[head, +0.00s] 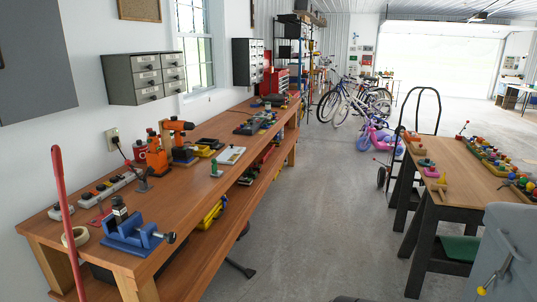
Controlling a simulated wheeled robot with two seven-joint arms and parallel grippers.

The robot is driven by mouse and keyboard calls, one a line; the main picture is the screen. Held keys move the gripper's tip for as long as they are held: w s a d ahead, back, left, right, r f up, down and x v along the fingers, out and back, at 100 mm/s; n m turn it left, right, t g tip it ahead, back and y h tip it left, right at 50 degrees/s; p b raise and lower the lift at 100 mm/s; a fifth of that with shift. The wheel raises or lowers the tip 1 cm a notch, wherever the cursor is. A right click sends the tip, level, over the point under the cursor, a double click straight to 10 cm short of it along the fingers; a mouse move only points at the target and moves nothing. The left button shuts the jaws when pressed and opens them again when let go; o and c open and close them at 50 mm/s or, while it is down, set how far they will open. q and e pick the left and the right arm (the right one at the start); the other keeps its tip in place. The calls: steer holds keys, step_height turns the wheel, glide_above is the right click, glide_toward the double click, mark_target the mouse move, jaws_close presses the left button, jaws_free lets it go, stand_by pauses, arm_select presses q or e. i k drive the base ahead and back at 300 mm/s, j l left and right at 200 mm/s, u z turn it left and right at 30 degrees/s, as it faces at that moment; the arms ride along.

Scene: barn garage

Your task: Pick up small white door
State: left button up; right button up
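I cannot make out a small white door for certain in the head view. A small flat whitish piece (230,155) lies on the long wooden workbench (190,200), but it is too small to tell what it is. Neither of my grippers is in view.
The bench along the left wall holds a blue vise (128,236), a power strip (104,187) and orange tools (157,155). A wooden table (480,180) with colourful toys and a grey bin (508,248) stand right. Bicycles (350,100) are farther back. The middle floor (310,200) is clear.

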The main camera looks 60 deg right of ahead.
mark_target(223, 159)
steer(key=z, duration=1.75)
steer(key=i+l+z, duration=0.1)
steer(key=z, duration=0.3)
steer(key=i+z, duration=0.35)
steer(key=i, duration=6.45)
steer(key=i+l+u, duration=0.1)
steer(key=i+u, duration=0.35)
steer(key=i+l+u, duration=0.25)
steer(key=i+u, duration=0.2)
